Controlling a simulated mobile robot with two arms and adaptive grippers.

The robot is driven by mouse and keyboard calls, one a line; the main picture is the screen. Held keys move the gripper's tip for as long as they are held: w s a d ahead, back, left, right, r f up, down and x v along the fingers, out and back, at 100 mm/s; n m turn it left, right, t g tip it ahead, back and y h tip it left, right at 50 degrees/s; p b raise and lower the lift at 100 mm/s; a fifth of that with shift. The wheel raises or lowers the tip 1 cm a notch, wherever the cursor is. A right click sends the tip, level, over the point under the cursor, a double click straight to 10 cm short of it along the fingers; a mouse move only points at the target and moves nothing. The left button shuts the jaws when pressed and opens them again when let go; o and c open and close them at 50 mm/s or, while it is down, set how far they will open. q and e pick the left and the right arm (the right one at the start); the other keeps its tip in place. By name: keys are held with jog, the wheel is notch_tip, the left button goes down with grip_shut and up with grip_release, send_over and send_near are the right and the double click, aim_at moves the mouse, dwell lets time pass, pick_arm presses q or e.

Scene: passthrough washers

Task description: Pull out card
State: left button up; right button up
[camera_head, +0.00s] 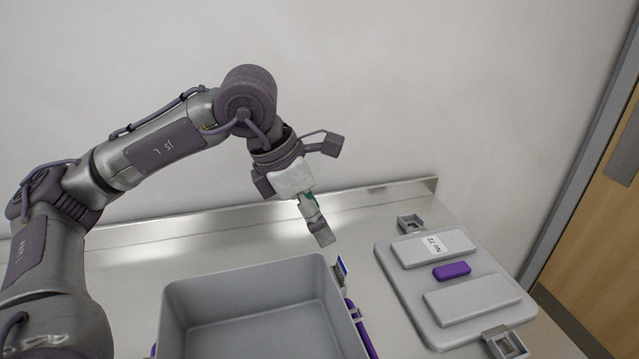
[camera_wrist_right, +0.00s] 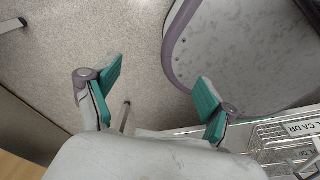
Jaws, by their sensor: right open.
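A small blue-and-white card (camera_head: 342,267) stands in a holder on the right outer side of a grey open bin (camera_head: 240,281), near its far right corner. My left gripper (camera_head: 325,236) hangs above and just left of the card, behind the bin's far rim, pointing down and apart from the card. It is seen edge-on, so I cannot tell whether its fingers are open. My right gripper (camera_wrist_right: 158,88) shows only in the right wrist view, with its two teal-padded fingers wide apart and nothing between them, above the floor.
A grey lid (camera_head: 460,290) with a purple handle (camera_head: 452,271) and a "No 72" label lies right of the bin on the steel counter (camera_head: 400,205). The counter's raised back edge runs along the wall. In the right wrist view, a labelled wire basket (camera_wrist_right: 290,145) is at lower right.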

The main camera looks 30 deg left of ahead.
aim_at(342, 265)
pick_arm(q)
jog(key=p+x, duration=0.1)
jog(key=x, duration=0.4)
jog(key=p+x, duration=0.1)
jog(key=x, duration=0.5)
jog(key=shift+a+f, duration=0.15)
jog(key=shift+f, duration=0.15)
jog(key=shift+w+d+f, duration=0.2)
jog(key=shift+w+f, duration=0.05)
jog(key=shift+f, duration=0.4)
jog(key=shift+w+f, duration=0.1)
jog(key=shift+f, duration=0.1)
pick_arm(e)
jog(key=shift+s+d+r, duration=0.1)
jog(key=shift+s+r, duration=0.8)
jog(key=shift+r, duration=0.2)
